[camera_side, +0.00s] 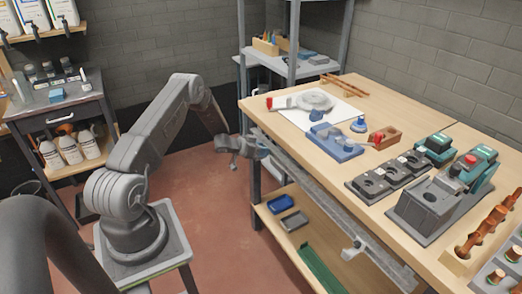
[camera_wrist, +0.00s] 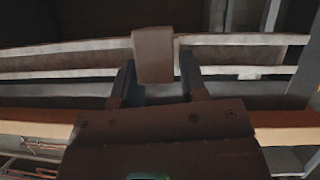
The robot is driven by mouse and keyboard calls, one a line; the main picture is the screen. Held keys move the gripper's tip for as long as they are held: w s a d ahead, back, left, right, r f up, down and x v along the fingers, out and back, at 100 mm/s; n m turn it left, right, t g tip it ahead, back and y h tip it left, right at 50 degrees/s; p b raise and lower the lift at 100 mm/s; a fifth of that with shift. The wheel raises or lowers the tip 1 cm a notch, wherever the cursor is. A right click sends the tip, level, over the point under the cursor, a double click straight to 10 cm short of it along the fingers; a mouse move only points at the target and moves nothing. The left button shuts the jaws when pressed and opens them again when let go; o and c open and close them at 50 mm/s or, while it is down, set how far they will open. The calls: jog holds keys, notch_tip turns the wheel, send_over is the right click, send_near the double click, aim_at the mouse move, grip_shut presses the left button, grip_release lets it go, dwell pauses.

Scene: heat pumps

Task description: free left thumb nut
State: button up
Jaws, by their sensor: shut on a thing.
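My gripper (camera_side: 262,153) is at the left end of the long grey rail (camera_side: 310,185) along the workbench's front edge. In the wrist view, my gripper (camera_wrist: 156,88) has a finger on each side of a grey-brown block-like piece (camera_wrist: 153,52) that stands across the rail (camera_wrist: 80,60). It is shut on this piece, which sits where the left thumb nut would be. The nut's own shape is too dark and partly hidden to make out.
The wooden bench top (camera_side: 345,182) carries a blue fixture (camera_side: 334,142), a white sheet with a round grey part (camera_side: 316,101), dark grey trays (camera_side: 388,173) and teal-grey units (camera_side: 440,200). A lower shelf (camera_side: 290,235) holds small bins. Open floor lies between my base and the bench.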

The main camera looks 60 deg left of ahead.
jog(key=o, duration=0.4)
jog(key=shift+o, duration=0.2)
jog(key=v, duration=0.5)
jog(key=shift+a, duration=0.1)
